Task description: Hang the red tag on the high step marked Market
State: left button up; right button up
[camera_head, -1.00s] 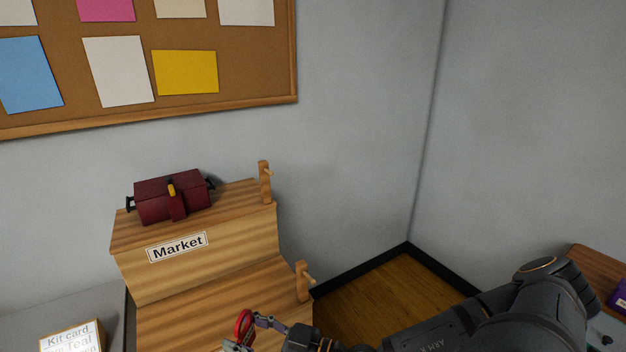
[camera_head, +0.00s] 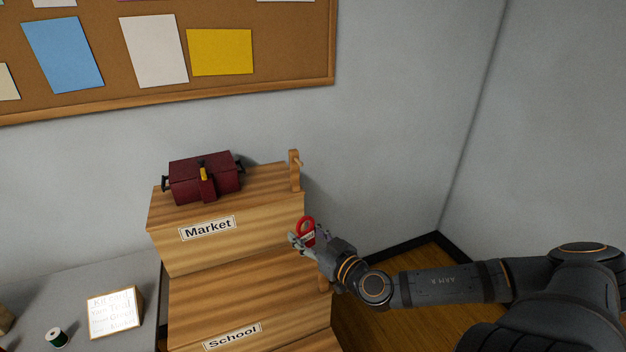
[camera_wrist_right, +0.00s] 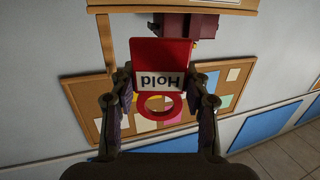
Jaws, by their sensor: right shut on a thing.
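The red tag (camera_head: 308,226) has a ring at one end. In the right wrist view the tag (camera_wrist_right: 160,54) shows a white label reading "Hold", and its ring (camera_wrist_right: 160,108) lies between the fingers. My right gripper (camera_head: 303,240) is shut on the tag. It holds it in the air in front of the right end of the high step. The high step marked Market (camera_head: 165,243) is the upper wooden step. A wooden post with a peg (camera_head: 295,170) stands at its right end, above and behind the gripper. My left gripper is not in view.
A dark red box with black handles (camera_head: 190,182) sits on the high step. A lower step (camera_head: 235,295) has a School label (camera_head: 232,337). A kit card (camera_head: 114,313) and a thread spool (camera_head: 57,337) are on the grey table at left. A corkboard (camera_head: 259,37) hangs behind.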

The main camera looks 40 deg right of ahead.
jog(key=w+d+r+m+g+h+p, duration=0.1)
jog(key=w+d+r+m+h+p, duration=0.2)
jog(key=w+d+r+h+p, duration=0.35)
jog(key=g+y+p, duration=0.1)
jog(key=y+p, duration=0.1)
send_near(296, 170)
jog(key=shift+m, duration=0.3)
jog(key=shift+b+x, duration=1.65)
jog(key=shift+x, duration=0.95)
jog(key=shift+w+d+f+h, duration=0.1)
jog(key=shift+w+h, duration=0.15)
jog(key=shift+w, duration=0.55)
jog(key=shift+f, duration=0.1)
jog(key=o, duration=0.9)
